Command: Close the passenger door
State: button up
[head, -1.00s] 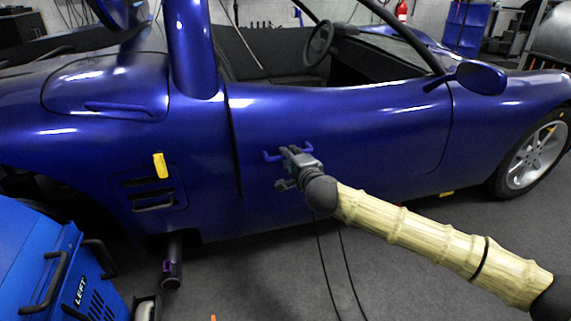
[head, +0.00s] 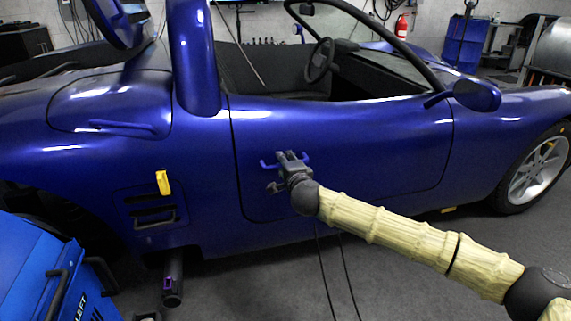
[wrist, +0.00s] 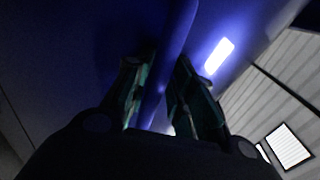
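The passenger door (head: 350,135) is the blue panel on the near side of the car. Its rear edge lies along the body, with only a thin dark seam showing. A blue handle (head: 264,164) sits near that edge. My gripper (head: 291,157) is at the handle. In the wrist view, the fingers of my gripper (wrist: 163,85) stand apart with a blue bar, apparently the handle, running between them. Whether both fingers press on it is unclear in the dark picture.
A blue cart (head: 35,270) marked LEFT stands at lower left. A dark cylinder with a purple part (head: 172,282) is below the car's rear. The side mirror (head: 476,95) sticks out at the right. Grey floor (head: 400,270) is open in front of the door.

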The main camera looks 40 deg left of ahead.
jog(key=shift+o, duration=0.2)
jog(key=shift+f, duration=0.1)
jog(key=v, duration=1.2)
jog(key=shift+d+f, duration=0.1)
dwell(0.3)
